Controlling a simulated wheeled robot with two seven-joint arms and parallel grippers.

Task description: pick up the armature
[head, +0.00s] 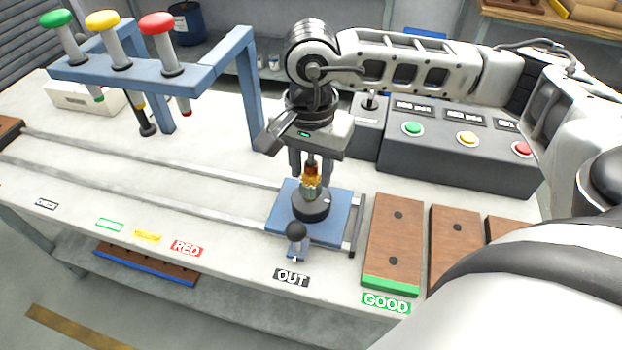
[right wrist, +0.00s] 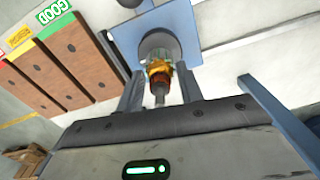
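The armature (head: 311,182), with copper-orange windings and a thin shaft, stands upright in a dark round holder (head: 311,206) on a blue plate (head: 277,221). My right gripper (head: 311,178) is above it, pointing down, with its fingers on either side of the upper part of the armature. In the right wrist view the armature (right wrist: 159,75) lies between the two fingers (right wrist: 160,95), with a visible gap on each side. The gripper is open. My left gripper is in neither view.
Wooden boards with holes (head: 394,240) lie to the right, by the GOOD label. A black-knobbed lever (head: 297,232) stands at the plate's front. A grey button box (head: 460,150) is behind right. A blue frame with green, yellow and red knobs (head: 150,65) stands at the left.

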